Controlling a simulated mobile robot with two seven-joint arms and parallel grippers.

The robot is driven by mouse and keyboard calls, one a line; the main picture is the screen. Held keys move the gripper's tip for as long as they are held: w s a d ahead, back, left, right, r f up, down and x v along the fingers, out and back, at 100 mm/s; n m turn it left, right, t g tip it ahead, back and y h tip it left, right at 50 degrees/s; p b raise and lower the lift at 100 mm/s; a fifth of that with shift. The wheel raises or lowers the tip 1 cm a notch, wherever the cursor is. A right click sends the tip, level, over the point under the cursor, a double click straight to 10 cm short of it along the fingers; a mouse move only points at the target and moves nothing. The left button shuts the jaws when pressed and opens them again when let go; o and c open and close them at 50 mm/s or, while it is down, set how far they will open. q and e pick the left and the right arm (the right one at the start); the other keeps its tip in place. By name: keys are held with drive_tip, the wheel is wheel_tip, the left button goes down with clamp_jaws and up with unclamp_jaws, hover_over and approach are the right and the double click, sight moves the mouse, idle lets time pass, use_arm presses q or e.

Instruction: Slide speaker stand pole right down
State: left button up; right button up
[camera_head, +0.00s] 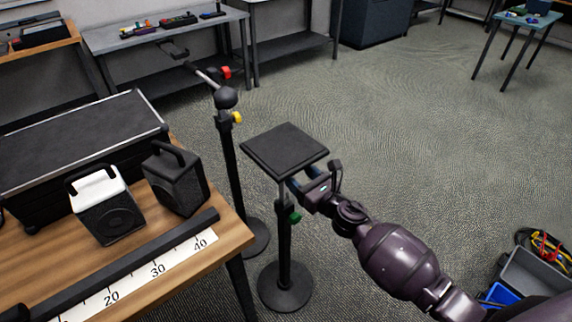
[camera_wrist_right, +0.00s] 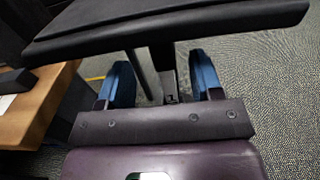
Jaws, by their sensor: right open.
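The speaker stand has a square black top plate (camera_head: 285,150), a dark pole (camera_head: 285,245) with a green knob (camera_head: 294,217), and a round base (camera_head: 285,287) on the floor. My right gripper (camera_head: 300,183) is just under the plate, at the upper part of the pole. In the right wrist view the plate (camera_wrist_right: 170,22) spans the top. The right gripper's blue fingers (camera_wrist_right: 163,82) are open, with the upper pole (camera_wrist_right: 166,72) showing between them. Whether a finger touches the pole cannot be told. My left gripper is not in view.
A second stand (camera_head: 228,150) with a yellow knob and angled arm stands close on the left. A grey cable bin (camera_head: 530,270) is lower right.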

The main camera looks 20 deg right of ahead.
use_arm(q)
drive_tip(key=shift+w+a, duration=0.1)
use_arm(e)
drive_tip(key=shift+x, duration=3.2)
